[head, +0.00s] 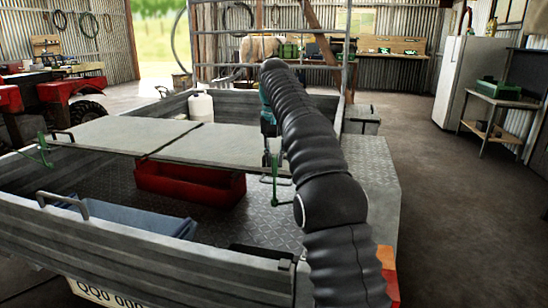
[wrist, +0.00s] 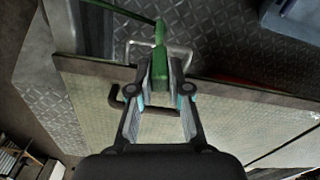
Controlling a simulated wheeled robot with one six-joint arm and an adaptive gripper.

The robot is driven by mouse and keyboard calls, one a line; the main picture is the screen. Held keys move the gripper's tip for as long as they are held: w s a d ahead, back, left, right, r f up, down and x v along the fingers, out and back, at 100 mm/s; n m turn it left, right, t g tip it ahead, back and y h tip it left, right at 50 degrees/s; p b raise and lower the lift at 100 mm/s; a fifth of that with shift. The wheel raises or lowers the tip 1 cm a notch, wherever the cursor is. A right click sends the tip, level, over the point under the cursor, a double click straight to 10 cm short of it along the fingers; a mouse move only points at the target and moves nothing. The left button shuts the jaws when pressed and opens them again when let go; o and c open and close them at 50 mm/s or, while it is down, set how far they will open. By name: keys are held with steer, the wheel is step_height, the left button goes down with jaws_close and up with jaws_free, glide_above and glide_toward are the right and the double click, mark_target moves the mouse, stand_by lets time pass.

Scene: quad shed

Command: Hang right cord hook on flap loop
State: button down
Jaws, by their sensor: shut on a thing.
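My gripper (wrist: 160,75) is shut on the green right cord hook (wrist: 160,45) in the wrist view. The green cord runs from it to the upper left. A pale metal flap loop (wrist: 186,52) stands out from the flap's edge, and the hook overlaps it in the picture. I cannot tell whether the hook is through the loop or only in front of it. The grey flap (head: 215,148) lies level across the trailer in the head view, where my arm partly hides the gripper (head: 268,155). A green cord (head: 275,186) hangs below the gripper.
A dark handle (wrist: 118,98) sits on the flap close under my gripper. A red box (head: 188,187) and a blue box (head: 125,219) are in the trailer bed. A white canister (head: 201,108) stands behind the flap. Another green cord (head: 42,150) is at the far left.

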steer(key=shift+f, duration=0.4)
steer(key=c, duration=0.6)
jaws_free()
steer(key=shift+o, duration=0.2)
steer(key=shift+s+d+r, duration=0.1)
steer(key=shift+s+r, duration=0.15)
steer(key=s+d+r+t, duration=0.1)
steer(key=s+d+r, duration=0.15)
steer(key=s, duration=0.75)
steer(key=s+d+r+t, duration=0.1)
steer(key=s+d+t, duration=0.15)
steer(key=s, duration=0.65)
steer(key=s+d+f+t, duration=0.1)
steer(key=s+d+f, duration=0.1)
steer(key=s+f, duration=0.5)
steer(key=s+d+f+n+t, duration=0.1)
steer(key=s+f, duration=0.7)
steer(key=s, duration=0.7)
steer(key=shift+d, duration=0.35)
